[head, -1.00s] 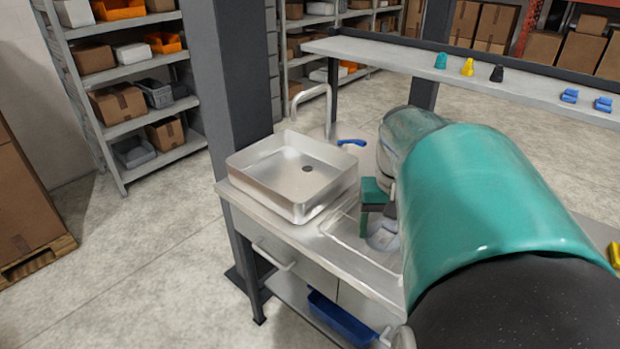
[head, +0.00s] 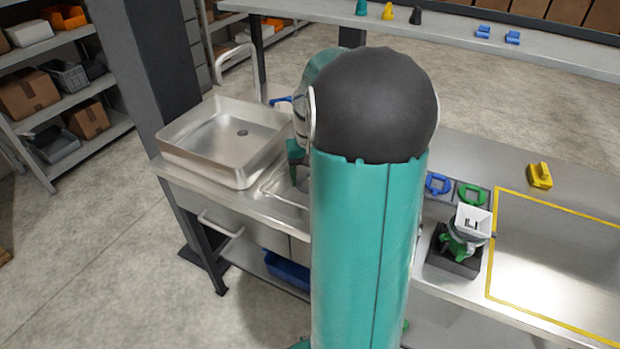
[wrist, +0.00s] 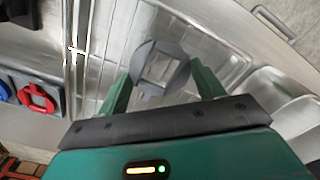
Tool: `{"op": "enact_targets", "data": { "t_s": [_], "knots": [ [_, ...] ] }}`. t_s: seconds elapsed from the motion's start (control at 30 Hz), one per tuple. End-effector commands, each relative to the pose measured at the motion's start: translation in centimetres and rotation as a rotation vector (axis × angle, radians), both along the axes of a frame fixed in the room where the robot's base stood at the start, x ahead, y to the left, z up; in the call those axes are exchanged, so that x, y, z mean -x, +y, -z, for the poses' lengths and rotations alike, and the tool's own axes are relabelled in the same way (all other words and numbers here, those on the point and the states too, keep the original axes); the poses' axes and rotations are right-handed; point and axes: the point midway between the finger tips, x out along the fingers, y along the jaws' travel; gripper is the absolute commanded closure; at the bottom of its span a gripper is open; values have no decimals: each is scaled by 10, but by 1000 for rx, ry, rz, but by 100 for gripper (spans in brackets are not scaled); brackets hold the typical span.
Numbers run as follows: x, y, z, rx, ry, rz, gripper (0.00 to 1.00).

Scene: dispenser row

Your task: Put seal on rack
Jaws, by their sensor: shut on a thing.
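The seal (wrist: 163,55) is a dark grey ring with a square opening, seen between the green fingers in the wrist view. My gripper (wrist: 160,75) is shut on it, above a drainboard area. The rack appears to be the pale, lined drying surface (wrist: 205,30) beside the sink; whether the seal touches it I cannot tell. In the head view, a strip of this surface (head: 287,190) shows right of the sink. My arm hides the seal there, and most of my gripper.
The steel sink (head: 215,150) and its tap stand left of my arm. To the right are blue (head: 438,184) and green (head: 472,194) handled pieces, a green-and-white device (head: 467,232) and a yellow block (head: 540,175). A red handled piece (wrist: 37,98) shows in the wrist view. The yellow-outlined area (head: 560,250) is clear.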

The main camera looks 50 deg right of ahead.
Motion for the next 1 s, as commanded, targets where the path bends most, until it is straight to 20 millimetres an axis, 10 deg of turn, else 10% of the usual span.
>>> {"op": "enact_targets", "data": {
  "t_s": [0.47,0.5,0.6,1.0],
  "knots": [
    [1,0,18,1,1,0,57],
    [1,0,18,1,0,0,27],
    [1,0,18,1,1,0,11],
    [0,0,9,3,-2,0,11]
  ]
}}
